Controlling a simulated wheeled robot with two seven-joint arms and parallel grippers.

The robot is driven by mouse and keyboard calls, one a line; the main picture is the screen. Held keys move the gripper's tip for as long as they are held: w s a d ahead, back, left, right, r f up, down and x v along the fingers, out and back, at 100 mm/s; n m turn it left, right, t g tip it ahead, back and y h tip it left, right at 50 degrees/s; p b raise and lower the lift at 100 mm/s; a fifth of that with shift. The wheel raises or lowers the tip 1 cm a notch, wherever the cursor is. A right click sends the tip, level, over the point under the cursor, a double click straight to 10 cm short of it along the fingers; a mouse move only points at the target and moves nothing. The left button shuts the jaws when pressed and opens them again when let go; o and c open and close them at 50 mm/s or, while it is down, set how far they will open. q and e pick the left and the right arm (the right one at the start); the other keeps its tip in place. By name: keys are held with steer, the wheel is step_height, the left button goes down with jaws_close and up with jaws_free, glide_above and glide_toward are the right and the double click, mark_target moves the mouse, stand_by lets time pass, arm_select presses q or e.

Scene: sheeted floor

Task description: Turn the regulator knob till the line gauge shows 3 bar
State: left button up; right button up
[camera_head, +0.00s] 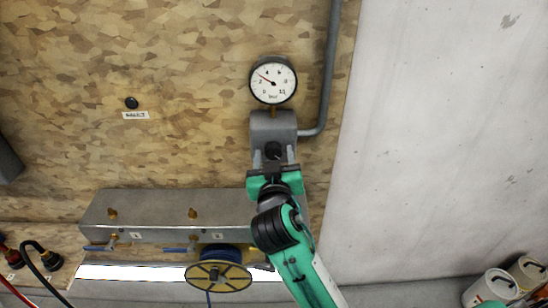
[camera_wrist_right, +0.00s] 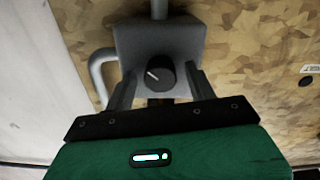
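The line gauge (camera_head: 273,80) is a round white dial with a black rim high on the wooden board. In the right wrist view the knob (camera_wrist_right: 158,76) has a white mark pointing up-left. My right gripper (camera_head: 273,168) faces the knob from below. In the wrist view its two fingers (camera_wrist_right: 163,90) stand open, one each side of the knob, with visible gaps. My left gripper is not in view.
A grey pipe (camera_head: 331,70) runs up right of the regulator. A metal manifold (camera_head: 160,212) with brass fittings and blue-handled valves is lower left, above a yellow reel (camera_head: 219,277). Hoses hang at far left. White canisters (camera_head: 490,288) stand lower right.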

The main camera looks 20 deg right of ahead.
steer(key=b+v, duration=0.2)
steer(key=v, duration=1.1)
steer(key=shift+s+b, duration=0.4)
steer(key=shift+a, duration=0.1)
